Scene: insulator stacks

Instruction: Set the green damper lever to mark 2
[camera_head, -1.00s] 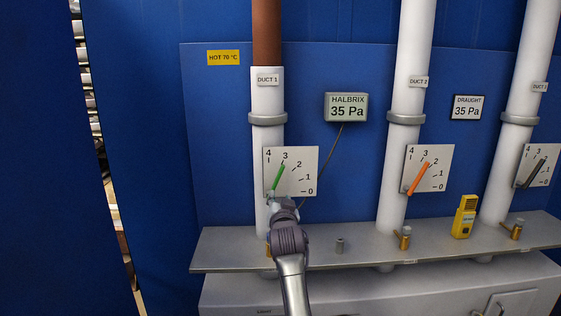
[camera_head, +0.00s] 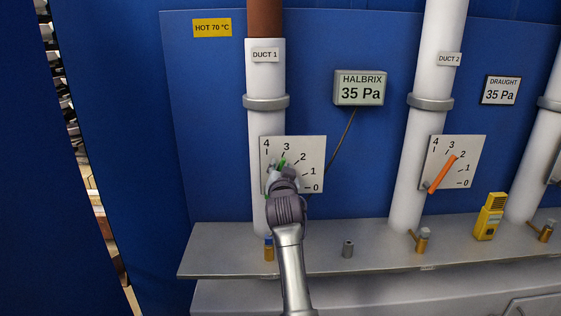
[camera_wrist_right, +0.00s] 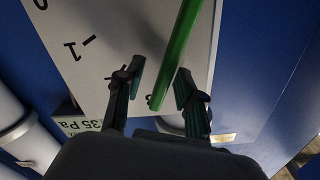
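The green damper lever (camera_head: 281,163) is on the white dial plate (camera_head: 313,151) of duct 1. Its visible tip points close to mark 3; my gripper hides most of the rest. My right gripper (camera_head: 281,172) is in front of the dial, over the lever. In the right wrist view the green lever (camera_wrist_right: 179,45) runs between the two dark fingers of my right gripper (camera_wrist_right: 160,72). The fingers are apart, one on each side, with a gap visible to the lever. My left gripper is not in view.
A gauge (camera_head: 360,88) reading 35 Pa hangs right of the dial. Duct 2 has an orange lever (camera_head: 442,175). A yellow sign (camera_head: 212,28) reads HOT 70 °C.

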